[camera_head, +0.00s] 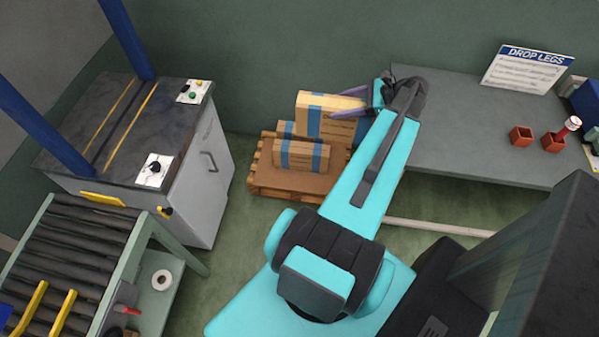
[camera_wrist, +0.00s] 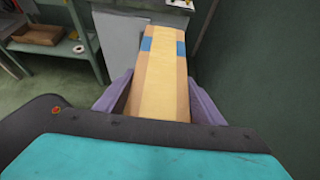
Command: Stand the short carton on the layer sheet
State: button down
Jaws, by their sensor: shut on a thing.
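My gripper (camera_head: 352,105) has its purple fingers closed on a tan carton (camera_head: 312,116) with blue bands, at the back of the pallet. In the wrist view the held carton (camera_wrist: 160,75) runs away from me between the fingers (camera_wrist: 158,100). Two other blue-banded cartons show: a front one (camera_head: 301,155) standing on the brown layer sheet (camera_head: 290,182), and one mostly hidden behind it (camera_head: 285,130). The held carton is behind and above the front one. I cannot tell whether it touches the sheet or the other cartons.
The sheet lies on a wooden pallet (camera_head: 272,191) on the green floor. A grey cabinet (camera_head: 206,180) and roller conveyor (camera_head: 70,250) stand left. A grey table (camera_head: 470,130) with a "DROP LEGS" sign (camera_head: 528,68) and red boxes (camera_head: 521,137) stands right. My arm hides the pallet's right side.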

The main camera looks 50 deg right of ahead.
jog(key=w+a+f+b, duration=0.2)
jog(key=a+f+b, duration=0.2)
jog(key=f+b, duration=1)
jog(key=w+a+f+b, duration=0.2)
jog(key=a+f+b, duration=0.3)
jog(key=f+b, duration=0.9)
jog(key=w+a+f+b, duration=0.3)
jog(key=a+f+b, duration=0.2)
jog(key=f+b, duration=1)
notch_tip(320, 180, down, 8)
jog(key=shift+a+r, duration=0.1)
jog(key=shift+a, duration=0.15)
jog(key=w+d+f+b, duration=0.1)
jog(key=w+d+b, duration=0.4)
jog(key=w+d, duration=0.6)
jog(key=shift+d+f, duration=0.2)
jog(key=shift+d, duration=0.05)
jog(key=shift+f+b, duration=0.1)
jog(key=shift+b, duration=0.2)
jog(key=shift+f+b, duration=1.15)
jog(key=shift+f, duration=0.55)
jog(key=shift+c, duration=2.4)
grip_release()
jog(key=shift+f, duration=0.15)
